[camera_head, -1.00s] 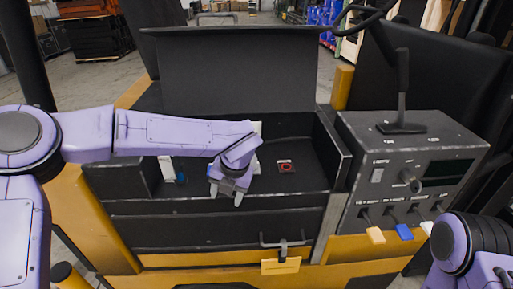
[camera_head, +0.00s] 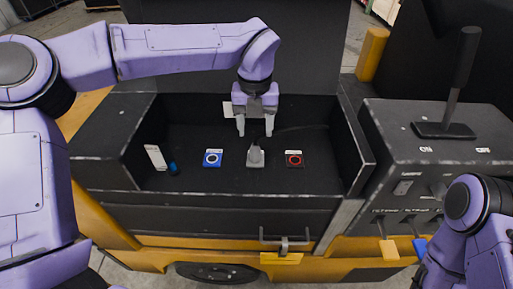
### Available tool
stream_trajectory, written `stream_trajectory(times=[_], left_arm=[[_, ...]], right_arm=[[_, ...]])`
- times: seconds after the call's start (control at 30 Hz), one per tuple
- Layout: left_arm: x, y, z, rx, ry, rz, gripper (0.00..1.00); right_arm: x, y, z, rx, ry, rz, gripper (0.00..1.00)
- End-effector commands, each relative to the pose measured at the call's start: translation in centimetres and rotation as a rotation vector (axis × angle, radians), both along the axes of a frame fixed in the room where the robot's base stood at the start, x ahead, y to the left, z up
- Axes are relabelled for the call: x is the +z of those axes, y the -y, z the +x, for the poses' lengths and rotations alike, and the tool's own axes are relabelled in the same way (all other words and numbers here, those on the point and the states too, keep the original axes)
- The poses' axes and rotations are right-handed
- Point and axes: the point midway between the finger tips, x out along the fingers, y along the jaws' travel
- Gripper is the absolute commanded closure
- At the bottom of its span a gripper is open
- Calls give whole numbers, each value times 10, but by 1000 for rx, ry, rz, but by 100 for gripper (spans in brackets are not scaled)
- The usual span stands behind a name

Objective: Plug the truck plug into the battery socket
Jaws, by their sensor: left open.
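A small grey block-like piece (camera_head: 255,156), which looks like the plug, stands in the black compartment between a blue-ringed socket (camera_head: 213,158) and a red-ringed socket (camera_head: 294,158). I cannot tell whether it sits in a socket of its own. My left gripper (camera_head: 255,132) points down, open, with its fingertips just above and behind the grey piece. Contact is not clear. A thin dark line, perhaps a cable, runs right from behind the fingers. Only part of my right arm shows at the lower right; its gripper is out of view.
A small blue item (camera_head: 173,168) and a white tag (camera_head: 156,157) are at the compartment's left side. The compartment (camera_head: 345,150) has raised walls and an upright lid behind. A control console (camera_head: 430,135) with a tall lever stands to the right. A latch (camera_head: 284,244) is on the front.

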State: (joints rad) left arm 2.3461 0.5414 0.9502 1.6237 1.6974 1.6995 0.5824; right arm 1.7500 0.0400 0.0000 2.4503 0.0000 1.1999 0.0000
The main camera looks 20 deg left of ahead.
Motion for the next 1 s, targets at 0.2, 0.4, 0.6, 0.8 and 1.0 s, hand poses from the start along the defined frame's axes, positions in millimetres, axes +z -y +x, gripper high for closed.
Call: stream_trajectory(times=[0.2,0.4,0.6,0.8,1.0], left_arm=[[-8,-1,0,1,0,1,43],[-31,-1,0,1,0,1,43],[-62,-1,0,2,-1,1,43],[-86,-1,0,1,-1,1,43],[-91,-1,0,1,0,1,43]], right_arm=[[-7,0,0,0,0,0,57],[-27,0,0,0,0,0,57],[-52,0,0,0,0,0,57],[-68,0,0,0,0,0,57],[-70,0,0,0,0,0,57]])
